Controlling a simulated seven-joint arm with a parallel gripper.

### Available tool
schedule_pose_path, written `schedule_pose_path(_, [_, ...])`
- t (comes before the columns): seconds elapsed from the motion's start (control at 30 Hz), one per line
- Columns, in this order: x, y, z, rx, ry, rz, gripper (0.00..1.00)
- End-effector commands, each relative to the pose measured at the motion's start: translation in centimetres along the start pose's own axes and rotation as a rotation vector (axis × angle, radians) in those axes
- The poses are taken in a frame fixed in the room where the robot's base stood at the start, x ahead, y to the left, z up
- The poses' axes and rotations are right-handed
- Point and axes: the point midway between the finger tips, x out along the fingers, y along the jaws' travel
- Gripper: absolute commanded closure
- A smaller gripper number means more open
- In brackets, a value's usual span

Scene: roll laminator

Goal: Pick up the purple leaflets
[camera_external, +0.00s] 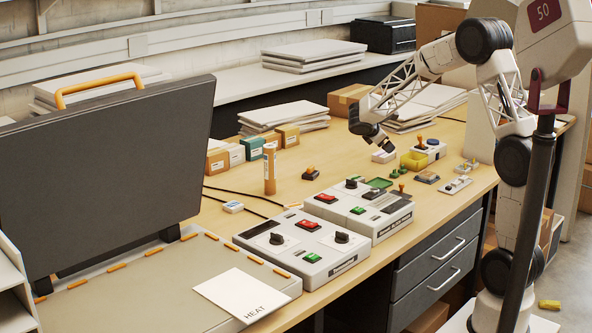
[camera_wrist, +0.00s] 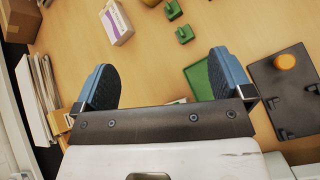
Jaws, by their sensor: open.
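In the wrist view, a small white block-like pack (camera_wrist: 117,22) with a purple side lies on the wooden table, ahead of my gripper and left of centre. It is the only purple thing I can make out there, and I cannot tell whether it is a stack of leaflets. My gripper (camera_wrist: 166,80) has its two blue pads wide apart, with bare table between them. In the external view, my gripper (camera_external: 387,145) hangs low over the back right of the table. I cannot make out purple leaflets clearly in that view.
A green tray (camera_wrist: 202,84) lies by the right finger, with a dark plate (camera_wrist: 285,105) bearing an orange knob beyond it. Green blocks (camera_wrist: 185,34) lie ahead. Paper stacks (camera_wrist: 35,100) stand at left. Grey control boxes (camera_external: 305,245) and the laminator lid (camera_external: 100,170) occupy the front.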

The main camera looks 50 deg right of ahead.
Motion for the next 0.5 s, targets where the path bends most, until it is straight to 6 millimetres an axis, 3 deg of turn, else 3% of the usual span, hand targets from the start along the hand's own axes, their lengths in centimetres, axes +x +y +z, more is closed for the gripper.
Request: schedule_pose_path(0.5, [12.0, 8.7, -5.8, -0.373, -0.201, 0.095, 0.02])
